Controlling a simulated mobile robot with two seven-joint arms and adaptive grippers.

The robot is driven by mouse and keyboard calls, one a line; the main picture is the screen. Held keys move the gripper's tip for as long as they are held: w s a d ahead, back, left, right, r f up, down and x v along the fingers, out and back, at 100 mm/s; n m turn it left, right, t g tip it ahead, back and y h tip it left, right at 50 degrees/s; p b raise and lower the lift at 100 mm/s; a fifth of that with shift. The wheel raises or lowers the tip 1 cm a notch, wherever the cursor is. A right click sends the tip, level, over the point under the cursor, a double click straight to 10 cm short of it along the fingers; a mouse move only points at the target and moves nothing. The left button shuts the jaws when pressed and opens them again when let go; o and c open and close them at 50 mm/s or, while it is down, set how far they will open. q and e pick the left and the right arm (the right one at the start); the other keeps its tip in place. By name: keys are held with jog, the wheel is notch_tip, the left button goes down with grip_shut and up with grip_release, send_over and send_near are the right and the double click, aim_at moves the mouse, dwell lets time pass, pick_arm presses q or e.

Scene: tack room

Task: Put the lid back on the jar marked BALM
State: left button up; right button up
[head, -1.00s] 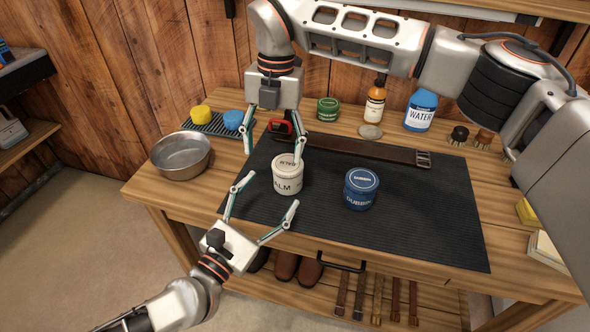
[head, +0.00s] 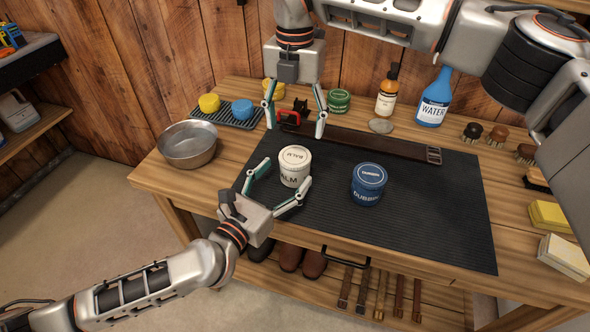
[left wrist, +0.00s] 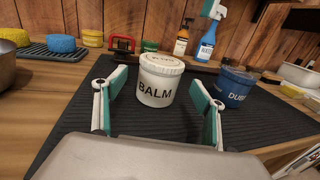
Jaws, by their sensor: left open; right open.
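The white BALM jar (head: 292,180) stands upright on the dark mat (head: 420,220); it also shows in the left wrist view (left wrist: 155,92). Its white lid (head: 295,153) sits on top of it, also visible in the left wrist view (left wrist: 161,63); I cannot tell whether it is fully tight. My left gripper (head: 287,171) is open, its fingers on either side of the jar; they also show in the left wrist view (left wrist: 158,85). My right gripper (head: 295,132) is open and empty, above and behind the jar, clear of the lid.
A blue DUBBIN jar (head: 368,186) stands right of the BALM jar. A leather strap (head: 380,145) lies along the mat's back. A metal bowl (head: 187,145) and a rack with sponges (head: 241,108) are at left. A WATER bottle (head: 433,100) stands at the back. The mat's front right is clear.

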aim_at(294, 164)
pick_arm(q)
jog(key=shift+x, duration=2.45)
grip_shut()
pick_arm(e)
jog(key=n, duration=1.9)
jog(key=shift+n, duration=0.3)
jog(key=n, duration=0.7)
